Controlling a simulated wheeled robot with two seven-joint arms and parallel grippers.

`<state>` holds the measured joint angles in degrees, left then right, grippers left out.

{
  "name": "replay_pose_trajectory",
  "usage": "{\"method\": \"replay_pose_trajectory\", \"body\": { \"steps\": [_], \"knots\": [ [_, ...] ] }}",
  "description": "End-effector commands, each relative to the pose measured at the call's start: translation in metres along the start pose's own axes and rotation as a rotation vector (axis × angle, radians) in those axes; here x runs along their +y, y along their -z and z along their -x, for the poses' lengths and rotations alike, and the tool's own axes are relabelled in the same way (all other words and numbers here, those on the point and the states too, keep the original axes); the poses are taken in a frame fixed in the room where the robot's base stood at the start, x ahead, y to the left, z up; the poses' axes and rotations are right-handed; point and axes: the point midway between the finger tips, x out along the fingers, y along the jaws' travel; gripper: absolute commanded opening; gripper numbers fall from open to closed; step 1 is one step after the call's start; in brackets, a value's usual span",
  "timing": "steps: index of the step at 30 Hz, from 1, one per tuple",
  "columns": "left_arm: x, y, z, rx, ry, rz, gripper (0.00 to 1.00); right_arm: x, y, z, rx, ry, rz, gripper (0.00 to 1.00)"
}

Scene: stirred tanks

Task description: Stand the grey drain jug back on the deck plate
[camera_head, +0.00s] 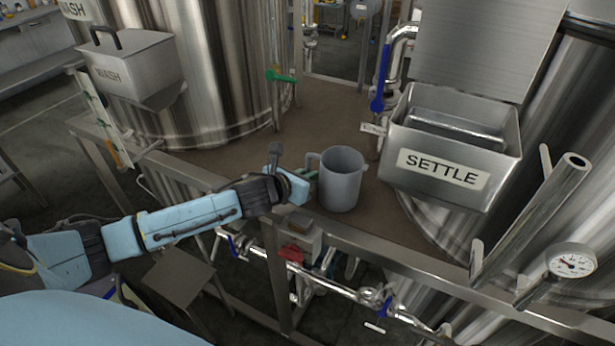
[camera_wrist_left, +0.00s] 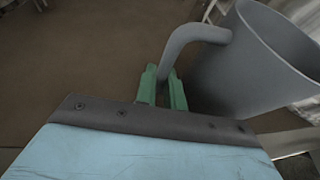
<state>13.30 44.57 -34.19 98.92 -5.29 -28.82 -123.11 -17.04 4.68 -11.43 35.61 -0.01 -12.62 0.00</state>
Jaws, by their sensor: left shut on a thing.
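The grey drain jug (camera_head: 341,181) is upright over the brown deck plate (camera_head: 235,158), near its front edge. In the head view its base appears at or just above the plate; I cannot tell whether it touches. My left gripper (camera_head: 308,176) comes in from the left and is shut on the jug's handle. In the left wrist view the green fingers (camera_wrist_left: 163,88) are closed around the lower end of the handle (camera_wrist_left: 190,36), and the jug body (camera_wrist_left: 262,62) is at the right. My right gripper is not in view.
A steel box labelled SETTLE (camera_head: 444,169) hangs close to the right of the jug. A box labelled WASH (camera_head: 128,68) hangs on the left tank (camera_head: 215,60). A green-handled valve (camera_head: 281,77) stands behind. A steel rail (camera_head: 395,249) edges the deck. The plate left of the jug is clear.

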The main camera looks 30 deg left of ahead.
Motion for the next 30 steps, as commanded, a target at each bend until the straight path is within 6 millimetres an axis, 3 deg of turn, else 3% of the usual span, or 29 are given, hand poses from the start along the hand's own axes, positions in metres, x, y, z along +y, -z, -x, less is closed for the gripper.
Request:
{"method": "replay_pose_trajectory", "body": {
  "steps": [10,11,16,26,30],
  "knots": [
    [0.000,0.004,-0.003,-0.003,0.001,0.000,0.00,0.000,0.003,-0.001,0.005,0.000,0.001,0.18],
    [0.000,0.005,-0.003,-0.002,0.001,0.000,0.12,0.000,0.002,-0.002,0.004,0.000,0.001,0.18],
    [0.000,0.005,-0.002,-0.002,0.000,0.000,0.32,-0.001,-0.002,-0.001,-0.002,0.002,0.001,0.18],
    [0.000,0.003,-0.001,-0.002,0.001,0.000,0.32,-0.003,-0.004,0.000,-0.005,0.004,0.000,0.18],
    [0.001,0.004,0.013,0.001,0.000,-0.002,0.32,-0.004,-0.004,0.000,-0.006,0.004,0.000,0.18]
  ]
}}
